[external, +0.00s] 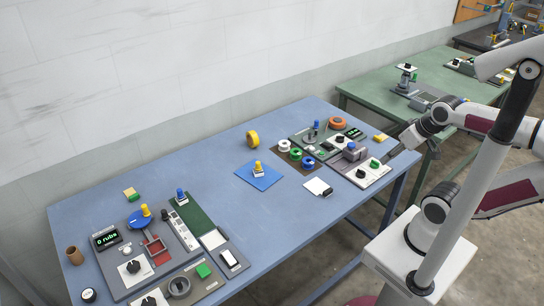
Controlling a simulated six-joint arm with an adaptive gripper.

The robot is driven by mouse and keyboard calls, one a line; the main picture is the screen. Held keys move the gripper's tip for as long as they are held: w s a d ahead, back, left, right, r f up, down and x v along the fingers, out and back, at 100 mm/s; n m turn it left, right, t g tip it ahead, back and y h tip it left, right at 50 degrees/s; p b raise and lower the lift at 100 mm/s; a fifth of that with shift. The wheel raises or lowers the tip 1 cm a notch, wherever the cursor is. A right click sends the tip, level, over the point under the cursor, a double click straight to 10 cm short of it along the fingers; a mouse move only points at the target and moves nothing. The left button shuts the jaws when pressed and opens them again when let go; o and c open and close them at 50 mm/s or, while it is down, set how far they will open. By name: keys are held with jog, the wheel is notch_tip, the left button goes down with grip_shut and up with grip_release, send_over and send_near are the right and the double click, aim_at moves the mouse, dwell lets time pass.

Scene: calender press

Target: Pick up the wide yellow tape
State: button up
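The wide yellow tape (252,138) is a yellow ring at the far side of the blue table, near its middle. It appears to stand on edge, with bare table around it. My gripper (394,151) is at the right end of the table, well to the right of the tape and apart from it. The gripper is small and dark here, and its fingers cannot be made out clearly.
White, green and blue rolls (295,153) sit on a dark strip right of the tape. An orange roll (337,123) lies behind a control panel (366,172). A yellow-knobbed stand (258,168) is on a blue mat. More panels fill the left end; the table's middle is mostly clear.

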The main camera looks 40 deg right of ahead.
jog(key=shift+o, duration=1.3)
jog(key=w+a+r+m+t+y, duration=0.1)
jog(key=w+a+m+t, duration=0.15)
jog(key=w+m, duration=0.65)
jog(key=w+a+r+m+t, duration=0.15)
jog(key=w+a, duration=0.25)
jog(key=w, duration=1.1)
jog(key=w+a+r+m+t+y, duration=0.1)
jog(key=w+a+m+t, duration=0.15)
jog(key=w+m, duration=0.7)
jog(key=w+a+f+m+t+h, duration=0.2)
jog(key=w+a+f+m, duration=0.1)
jog(key=w+f+m, duration=0.4)
jog(key=w+a+f+m+t+h, duration=0.2)
jog(key=w+a+f+m+t, duration=0.1)
jog(key=w+f+m, duration=0.4)
jog(key=shift+w+f+m+t, duration=0.4)
jog(key=shift+w+m, duration=1.3)
jog(key=shift+w, duration=1.45)
